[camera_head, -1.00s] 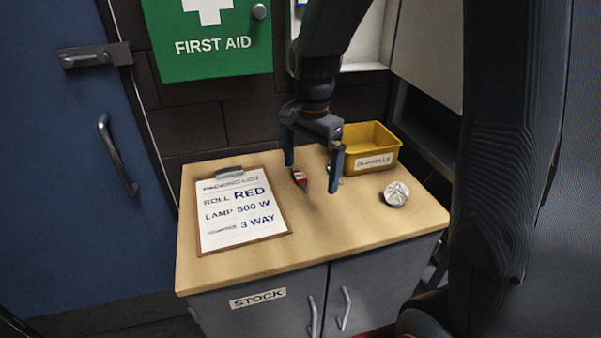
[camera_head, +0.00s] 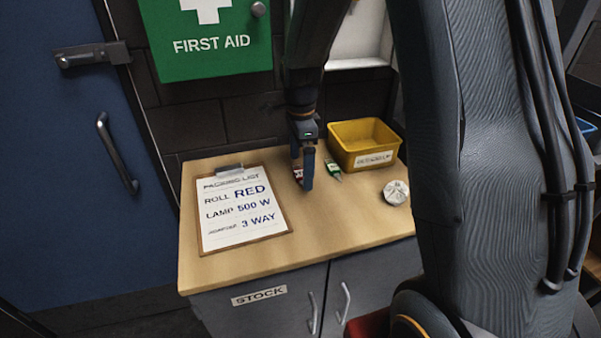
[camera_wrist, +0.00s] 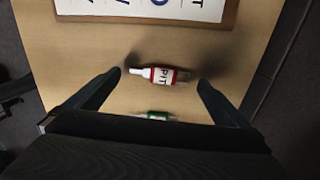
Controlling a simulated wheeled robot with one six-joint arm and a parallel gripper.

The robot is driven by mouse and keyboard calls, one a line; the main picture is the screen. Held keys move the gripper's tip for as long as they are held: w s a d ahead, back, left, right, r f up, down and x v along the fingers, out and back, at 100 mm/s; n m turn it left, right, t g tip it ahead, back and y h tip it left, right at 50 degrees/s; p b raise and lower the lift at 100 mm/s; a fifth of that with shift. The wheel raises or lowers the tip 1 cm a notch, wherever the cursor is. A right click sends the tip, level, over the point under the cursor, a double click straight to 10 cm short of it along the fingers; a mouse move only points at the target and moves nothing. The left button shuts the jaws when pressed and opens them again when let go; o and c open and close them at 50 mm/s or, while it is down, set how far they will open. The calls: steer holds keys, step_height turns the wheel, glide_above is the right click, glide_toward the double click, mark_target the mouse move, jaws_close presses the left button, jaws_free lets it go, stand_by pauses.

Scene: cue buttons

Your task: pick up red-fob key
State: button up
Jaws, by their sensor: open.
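The red-fob key (camera_wrist: 160,75) lies flat on the wooden cabinet top in the wrist view, its fob marked with a white label. In the head view the red fob (camera_head: 298,173) shows only in part beside the near finger. My gripper (camera_head: 304,180) points down over it. In the wrist view my gripper (camera_wrist: 160,88) is open, with one finger to each side of the key and gaps between. A green-fob key (camera_head: 333,169) lies to the right of the gripper; it also shows in the wrist view (camera_wrist: 154,115), partly hidden by my gripper body.
A clipboard (camera_head: 285,225) with a packing list lies left on the cabinet top (camera_head: 330,235). A yellow bin (camera_head: 345,152) stands at the back right. A round silvery object (camera_head: 396,193) sits at the right. The front middle of the top is clear.

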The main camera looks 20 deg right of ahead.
mark_target(301, 174)
steer(key=shift+f, duration=0.9)
steer(key=c, duration=1)
step_height(301, 174, up, 10)
steer(key=b, duration=0.2)
